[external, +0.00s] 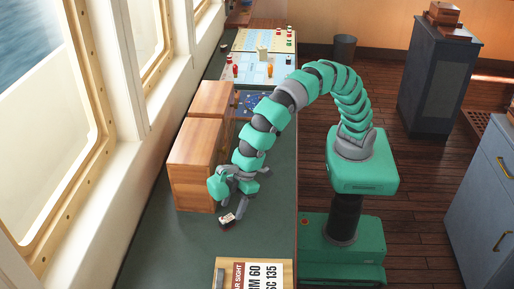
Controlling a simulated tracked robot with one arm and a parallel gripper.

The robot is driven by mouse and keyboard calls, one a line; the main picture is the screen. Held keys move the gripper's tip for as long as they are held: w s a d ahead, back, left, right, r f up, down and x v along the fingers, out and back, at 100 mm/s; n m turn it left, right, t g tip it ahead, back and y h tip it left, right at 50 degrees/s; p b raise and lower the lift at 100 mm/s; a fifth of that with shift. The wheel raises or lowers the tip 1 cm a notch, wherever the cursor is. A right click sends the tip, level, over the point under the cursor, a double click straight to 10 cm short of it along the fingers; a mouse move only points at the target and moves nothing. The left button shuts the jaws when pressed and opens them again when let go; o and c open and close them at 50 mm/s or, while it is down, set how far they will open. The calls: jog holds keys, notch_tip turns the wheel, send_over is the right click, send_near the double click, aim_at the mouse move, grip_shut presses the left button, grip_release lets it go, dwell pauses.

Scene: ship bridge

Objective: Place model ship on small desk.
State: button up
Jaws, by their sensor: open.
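A small dark object with white and red on top (227,219), which looks like the model ship, lies on the long green-topped counter (170,250). It is just in front of a wooden box, near the middle of the counter's width. My gripper (231,207) is open and points down right at this object. Its fingers are close to the object; I cannot tell whether they touch it. No piece of furniture is clearly the small desk. A dark blue-grey cabinet (437,85) at the back right and a lighter blue-grey cabinet (490,205) at the right edge stand on the floor.
Two wooden boxes (192,165) stand left of my gripper along the window side. A wooden board with printed text (254,272) is at the front of the counter. Charts (265,68) with small coloured pieces lie at the far end.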

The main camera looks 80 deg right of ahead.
aim_at(229, 218)
jog(key=shift+d+b+x, duration=0.1)
jog(key=shift+d+x, duration=0.1)
jog(key=shift+x, duration=0.7)
jog(key=shift+d+b+x, duration=0.15)
jog(key=shift+x, duration=0.75)
jog(key=shift+d+b+x, duration=0.1)
jog(key=shift+d+x, duration=0.1)
jog(key=shift+x, duration=0.75)
jog(key=shift+f, duration=0.15)
jog(key=c, duration=1.1)
jog(key=shift+c, duration=0.2)
